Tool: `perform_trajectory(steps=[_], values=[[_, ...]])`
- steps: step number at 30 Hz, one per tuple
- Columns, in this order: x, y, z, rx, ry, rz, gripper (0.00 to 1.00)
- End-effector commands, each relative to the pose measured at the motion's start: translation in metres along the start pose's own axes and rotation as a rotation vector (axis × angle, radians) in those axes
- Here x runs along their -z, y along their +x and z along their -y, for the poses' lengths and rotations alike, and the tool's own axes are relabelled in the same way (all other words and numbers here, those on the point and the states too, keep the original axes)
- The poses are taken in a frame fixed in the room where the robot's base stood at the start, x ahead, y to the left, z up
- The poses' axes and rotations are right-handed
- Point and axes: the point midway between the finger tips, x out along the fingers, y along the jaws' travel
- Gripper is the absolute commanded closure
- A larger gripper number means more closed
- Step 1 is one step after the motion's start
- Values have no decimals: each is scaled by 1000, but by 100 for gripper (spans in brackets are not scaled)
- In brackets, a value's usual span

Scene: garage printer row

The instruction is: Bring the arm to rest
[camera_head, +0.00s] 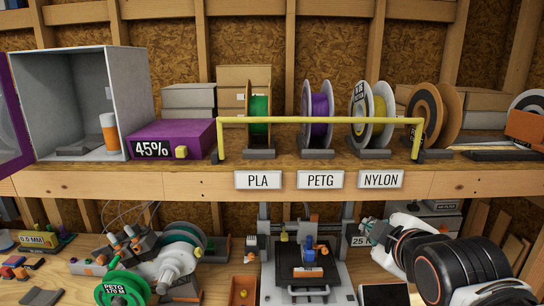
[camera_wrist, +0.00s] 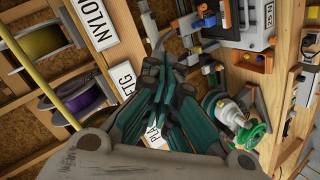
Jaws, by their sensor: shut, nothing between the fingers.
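My arm (camera_head: 440,262) reaches in from the lower right in the head view, in front of the lower bench and below the shelf edge. Its end, my gripper (camera_head: 366,225), points left near the right side of the printer (camera_head: 305,262). In the wrist view my gripper (camera_wrist: 163,88) shows teal fingers brought together, with nothing between them. The fingers hide part of the PLA label in that view.
The shelf holds a grey open box (camera_head: 75,95), a purple dryer (camera_head: 172,140) and several spools behind a yellow rail (camera_head: 320,120). Labels hang on its front edge. On the lower bench stand the printer and a green PETG spool (camera_head: 122,288).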

Motion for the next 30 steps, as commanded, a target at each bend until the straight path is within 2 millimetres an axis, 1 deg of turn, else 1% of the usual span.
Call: perform_trajectory(steps=[1, 8, 9, 11, 12, 21, 25, 27, 30], values=[[-17, 10, 27, 21, 53, 15, 100], [-68, 29, 107, 114, 308, 100, 100], [-76, 32, 121, 128, 352, 117, 100], [-89, 36, 142, 149, 418, 143, 100], [-98, 38, 156, 162, 461, 162, 100], [-159, 54, 260, 243, 782, 315, 100], [-178, 58, 293, 264, 891, 376, 100], [-185, 58, 306, 271, 933, 401, 100], [-190, 58, 315, 276, 972, 423, 100]])
